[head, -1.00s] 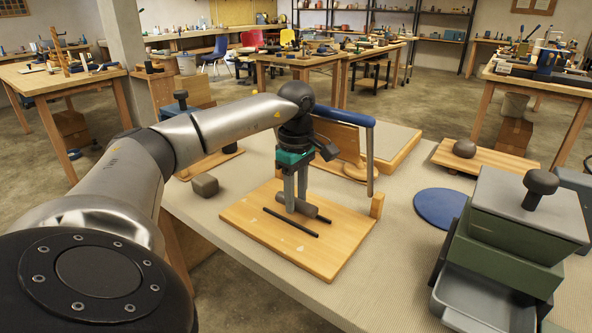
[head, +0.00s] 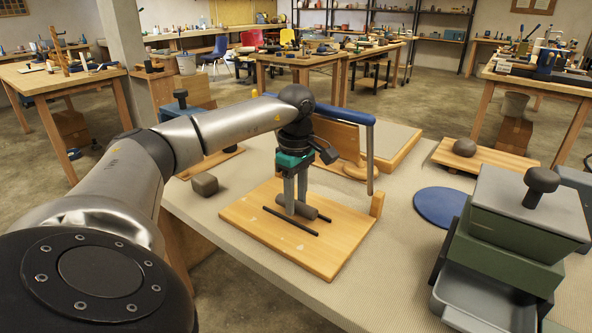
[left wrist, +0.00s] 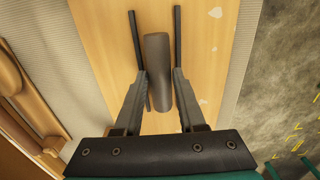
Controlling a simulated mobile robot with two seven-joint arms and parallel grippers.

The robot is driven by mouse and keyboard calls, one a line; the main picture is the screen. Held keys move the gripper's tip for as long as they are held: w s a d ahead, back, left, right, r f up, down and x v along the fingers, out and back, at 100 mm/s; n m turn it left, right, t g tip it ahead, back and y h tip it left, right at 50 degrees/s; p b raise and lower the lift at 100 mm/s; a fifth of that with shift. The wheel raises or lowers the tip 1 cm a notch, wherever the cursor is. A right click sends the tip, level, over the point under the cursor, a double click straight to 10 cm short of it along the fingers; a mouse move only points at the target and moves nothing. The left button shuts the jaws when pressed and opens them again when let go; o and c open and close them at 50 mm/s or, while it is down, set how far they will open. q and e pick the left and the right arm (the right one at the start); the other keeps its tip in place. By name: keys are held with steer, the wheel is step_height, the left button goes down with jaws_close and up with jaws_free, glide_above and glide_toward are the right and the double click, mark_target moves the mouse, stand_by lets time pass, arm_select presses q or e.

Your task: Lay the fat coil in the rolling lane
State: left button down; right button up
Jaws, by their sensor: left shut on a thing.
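The fat coil (head: 311,212) is a thick grey-brown clay roll at the wooden board (head: 338,246). My left gripper (head: 296,211) points down and is shut on it, a finger on each side. In the left wrist view the coil (left wrist: 156,62) lies lengthwise between the fingers (left wrist: 160,84), and its direction runs roughly along the two dark rails. The rolling lane is the strip between the left rail (left wrist: 136,45) and the right rail (left wrist: 178,35). The coil is over this strip; I cannot tell whether it touches the board. My right gripper is out of view.
A grey-brown lump (head: 204,184) sits left of the board. A blue-handled upright frame (head: 370,160) stands behind the board. A round lump (head: 464,147) rests on a far board.

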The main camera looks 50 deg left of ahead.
arm_select(q)
steer(key=shift+f, duration=0.4)
stand_by(0.8)
steer(key=shift+c, duration=2.1)
jaws_free()
